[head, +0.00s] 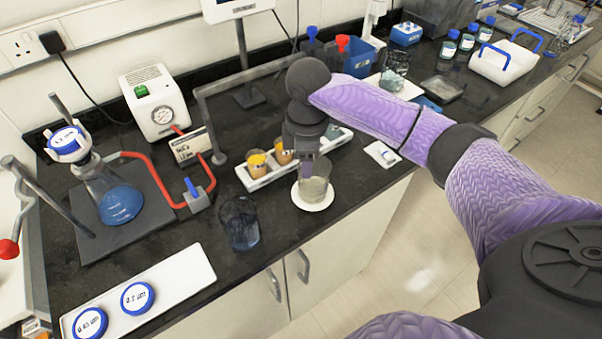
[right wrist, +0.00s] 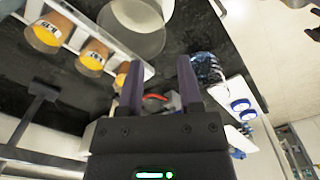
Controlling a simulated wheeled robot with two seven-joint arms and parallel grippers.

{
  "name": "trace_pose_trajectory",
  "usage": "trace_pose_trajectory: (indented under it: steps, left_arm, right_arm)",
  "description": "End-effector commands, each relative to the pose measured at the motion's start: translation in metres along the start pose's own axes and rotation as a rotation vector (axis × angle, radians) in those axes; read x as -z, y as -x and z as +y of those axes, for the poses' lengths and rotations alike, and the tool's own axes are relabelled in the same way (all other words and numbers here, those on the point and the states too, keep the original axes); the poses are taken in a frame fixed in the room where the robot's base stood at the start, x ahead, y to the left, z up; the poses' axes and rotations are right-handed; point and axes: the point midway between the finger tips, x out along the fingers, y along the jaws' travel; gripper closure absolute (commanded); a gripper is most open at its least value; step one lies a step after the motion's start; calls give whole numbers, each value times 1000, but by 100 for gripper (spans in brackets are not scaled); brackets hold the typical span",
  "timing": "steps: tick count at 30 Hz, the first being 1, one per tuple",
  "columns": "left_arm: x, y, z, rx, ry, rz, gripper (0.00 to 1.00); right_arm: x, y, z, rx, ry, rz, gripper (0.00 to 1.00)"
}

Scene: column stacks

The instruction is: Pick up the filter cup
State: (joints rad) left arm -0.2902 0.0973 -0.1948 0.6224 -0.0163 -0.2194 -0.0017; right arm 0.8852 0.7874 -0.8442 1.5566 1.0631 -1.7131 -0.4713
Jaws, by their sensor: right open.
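Two cups could be the filter cup, and I cannot tell which is meant. A dark see-through cup (head: 240,222) with a bluish base stands near the front edge of the bench in the head view. It also shows in the right wrist view (right wrist: 207,68), right of the fingers. A clear cup (head: 315,188) stands on a white round saucer (head: 314,204); in the right wrist view it lies at the top (right wrist: 135,18). My right gripper (head: 307,167) is open and empty, close over the clear cup's rim in the head view. My left gripper is out of view.
A flask (head: 118,200) with blue liquid stands left, joined by a red tube to a gauge box (head: 158,113). A white plate (head: 190,283) carries blue-rimmed discs at front left.

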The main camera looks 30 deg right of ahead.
Motion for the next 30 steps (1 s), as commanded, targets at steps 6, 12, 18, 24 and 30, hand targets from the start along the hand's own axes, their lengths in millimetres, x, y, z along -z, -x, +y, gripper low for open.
trace_pose_trajectory:
  steps: [6, 12, 18, 24, 30]
  left_arm:
    - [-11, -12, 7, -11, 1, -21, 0]
    - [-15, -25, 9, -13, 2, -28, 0]
    - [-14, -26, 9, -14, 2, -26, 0]
    - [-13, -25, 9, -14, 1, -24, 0]
    - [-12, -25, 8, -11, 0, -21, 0]
  right_arm:
    - [-2, -41, 0, 3, -3, -3, 55]
    - [-7, -80, 3, 3, -3, -1, 55]
    - [-7, -87, 3, 0, -2, -1, 55]
    - [-7, -86, 3, 0, -2, -1, 78]
    - [-7, -86, 3, 0, -2, -1, 100]
